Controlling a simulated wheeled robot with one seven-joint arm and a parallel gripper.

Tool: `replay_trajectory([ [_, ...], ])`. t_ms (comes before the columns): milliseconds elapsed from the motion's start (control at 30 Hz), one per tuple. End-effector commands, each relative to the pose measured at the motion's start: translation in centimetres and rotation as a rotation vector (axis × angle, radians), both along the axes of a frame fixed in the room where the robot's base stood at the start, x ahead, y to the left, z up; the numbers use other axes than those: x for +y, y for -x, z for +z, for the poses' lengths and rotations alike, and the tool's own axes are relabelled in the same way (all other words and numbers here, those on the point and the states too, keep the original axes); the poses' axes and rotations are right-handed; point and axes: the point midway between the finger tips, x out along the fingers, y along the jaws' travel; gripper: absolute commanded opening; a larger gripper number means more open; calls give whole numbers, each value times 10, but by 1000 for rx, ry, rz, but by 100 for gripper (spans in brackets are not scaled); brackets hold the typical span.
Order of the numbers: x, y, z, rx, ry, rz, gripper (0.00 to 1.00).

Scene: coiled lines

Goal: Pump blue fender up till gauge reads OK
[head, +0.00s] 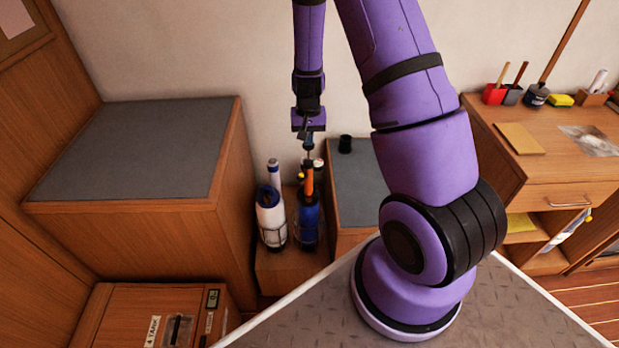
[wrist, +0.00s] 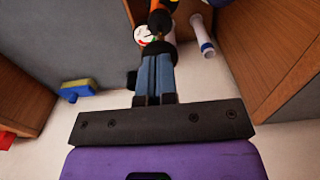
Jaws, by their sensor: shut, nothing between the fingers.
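The blue fender (head: 308,222) stands upright in a low wooden bin between two cabinets in the head view. An orange and black pump (head: 308,181) rises above it. A small round gauge (wrist: 145,36) with a white face and red and green marks is beside the pump in the wrist view; its reading is too small to tell. My gripper (head: 308,143) points down just above the pump top, shut with nothing between its fingers. In the wrist view its fingers (wrist: 158,55) reach close to the gauge and the pump's black part. I cannot tell whether they touch.
A white fender with a blue top (head: 270,217) stands left of the blue one. A grey-topped cabinet (head: 135,150) rises close on the left. A desk (head: 550,165) with tools stands far right.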

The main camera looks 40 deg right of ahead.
Motion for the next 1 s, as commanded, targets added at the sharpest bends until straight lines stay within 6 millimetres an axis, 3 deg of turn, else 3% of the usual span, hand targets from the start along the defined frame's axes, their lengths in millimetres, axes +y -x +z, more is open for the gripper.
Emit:
replay_trajectory([
  [900, 0, 1, -48, 2, 0, -1, 0],
  [1000, 0, 0, -46, 0, 0, 0, 0],
])
